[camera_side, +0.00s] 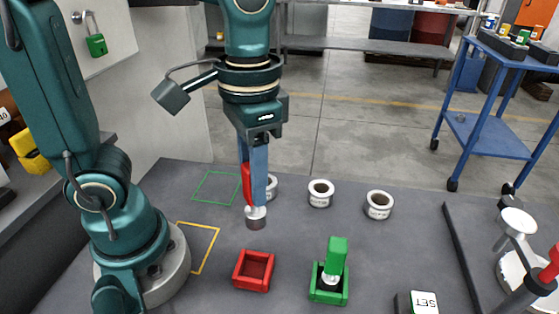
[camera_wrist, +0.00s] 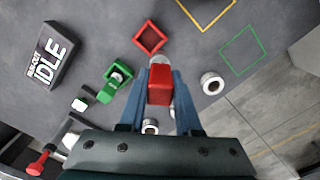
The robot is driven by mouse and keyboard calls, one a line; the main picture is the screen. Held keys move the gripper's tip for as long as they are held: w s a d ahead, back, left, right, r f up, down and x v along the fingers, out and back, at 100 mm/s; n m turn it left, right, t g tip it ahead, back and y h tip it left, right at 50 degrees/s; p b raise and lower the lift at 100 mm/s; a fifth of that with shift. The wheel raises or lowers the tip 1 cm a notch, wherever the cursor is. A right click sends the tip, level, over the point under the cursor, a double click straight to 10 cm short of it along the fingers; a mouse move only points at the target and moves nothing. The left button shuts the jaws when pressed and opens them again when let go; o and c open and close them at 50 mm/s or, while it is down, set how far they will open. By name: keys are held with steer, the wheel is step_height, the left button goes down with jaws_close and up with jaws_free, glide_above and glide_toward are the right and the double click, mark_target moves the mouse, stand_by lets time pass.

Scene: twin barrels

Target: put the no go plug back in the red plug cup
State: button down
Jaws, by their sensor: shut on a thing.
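My gripper (camera_side: 257,178) is shut on the no go plug, which has a red handle (camera_side: 247,184) and a metal end (camera_side: 256,218) pointing down. In the wrist view the red handle (camera_wrist: 159,84) sits between the two blue fingers. The plug is held above the table, clear of the red plug cup (camera_side: 253,271), which is an open square cup and looks empty. The red cup also shows in the wrist view (camera_wrist: 138,42), ahead of the fingers. The green plug cup (camera_side: 315,291) holds a plug with a green handle (camera_side: 337,255), standing slightly tilted.
White ring-shaped parts (camera_side: 320,193) (camera_side: 379,205) stand behind the cups; another is partly hidden behind my gripper. A dark bar (camera_side: 462,262) and a stand (camera_side: 518,222) are on the right. Green and yellow outlines mark the table.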

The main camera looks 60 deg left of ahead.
steer(key=shift+s+d+m, duration=0.4)
steer(key=shift+s+d, duration=0.15)
steer(key=shift+s, duration=0.15)
steer(key=shift+s+d+r+m, duration=0.15)
steer(key=shift+s+d+m, duration=0.25)
steer(key=shift+s+d, duration=0.1)
steer(key=shift+f, duration=2.9)
steer(key=shift+f, duration=1.65)
steer(key=c, duration=0.5)
jaws_free()
steer(key=shift+r, duration=2.55)
